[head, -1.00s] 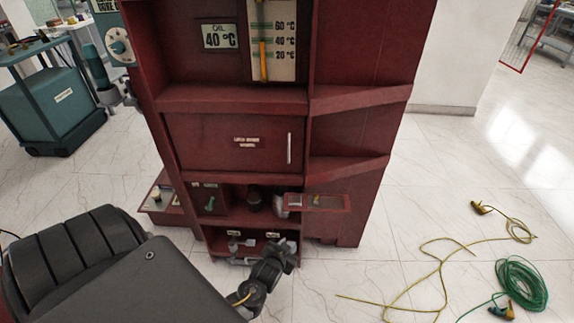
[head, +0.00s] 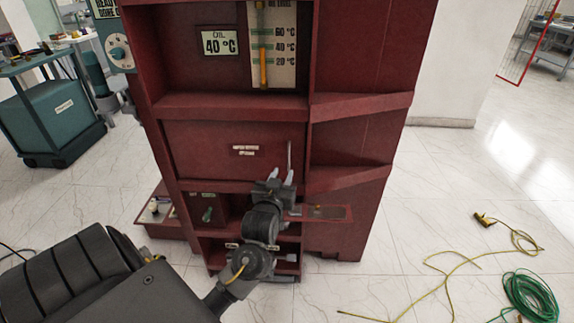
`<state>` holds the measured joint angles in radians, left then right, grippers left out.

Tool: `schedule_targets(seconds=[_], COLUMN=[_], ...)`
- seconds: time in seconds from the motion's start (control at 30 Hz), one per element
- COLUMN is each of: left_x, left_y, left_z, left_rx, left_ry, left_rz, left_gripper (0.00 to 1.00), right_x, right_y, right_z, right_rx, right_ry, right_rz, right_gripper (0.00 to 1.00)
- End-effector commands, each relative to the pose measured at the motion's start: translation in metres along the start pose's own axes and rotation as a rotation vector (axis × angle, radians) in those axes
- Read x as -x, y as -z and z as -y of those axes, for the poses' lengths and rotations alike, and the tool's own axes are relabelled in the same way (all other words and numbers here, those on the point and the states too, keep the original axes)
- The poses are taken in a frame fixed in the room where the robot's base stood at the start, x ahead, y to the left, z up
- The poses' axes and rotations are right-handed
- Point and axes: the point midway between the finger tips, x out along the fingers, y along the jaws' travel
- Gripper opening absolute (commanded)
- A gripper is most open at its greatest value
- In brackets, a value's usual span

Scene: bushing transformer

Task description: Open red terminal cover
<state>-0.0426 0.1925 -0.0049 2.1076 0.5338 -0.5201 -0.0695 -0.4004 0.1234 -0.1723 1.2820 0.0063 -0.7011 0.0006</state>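The red terminal cover (head: 205,150) is a flat panel in the middle of the red cabinet. It is closed, with a small white label (head: 245,151) and a thin upright light handle (head: 289,155) near its right edge. My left gripper (head: 282,174) is in front of the cover's lower right corner, just below the handle. Its two light fingertips are apart and point up toward the handle, with nothing visible between them. I cannot tell whether they touch the handle. My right gripper is not in view.
Above the cover are an oil 40 °C label (head: 221,41) and a temperature gauge (head: 265,50). A small red ledge (head: 328,212) juts out at right. A green cable coil (head: 530,297) lies on the floor.

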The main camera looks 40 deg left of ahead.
Motion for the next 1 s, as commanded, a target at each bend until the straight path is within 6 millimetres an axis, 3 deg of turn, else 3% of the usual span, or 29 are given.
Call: schedule_targets(seconds=[0.1, 0.3, 0.73, 1.0], left_x=[-0.024, -0.051, -0.062, -0.061], left_y=[0.0, 0.0, -0.001, -0.001], left_z=[0.001, 0.001, 0.0, 0.0], left_rx=[-0.002, 0.0, 0.001, 0.001], left_ry=[0.002, 0.001, 0.0, 0.0], left_rz=[-0.001, 0.0, 0.001, 0.001], left_gripper=[0.31, 0.31, 0.31, 0.0], right_x=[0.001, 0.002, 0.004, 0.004], right_y=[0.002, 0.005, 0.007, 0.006], right_z=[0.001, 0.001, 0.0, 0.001], right_rx=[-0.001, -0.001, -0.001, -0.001], right_ry=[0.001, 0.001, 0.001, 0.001], right_rz=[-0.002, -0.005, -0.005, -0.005], right_gripper=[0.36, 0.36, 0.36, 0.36])
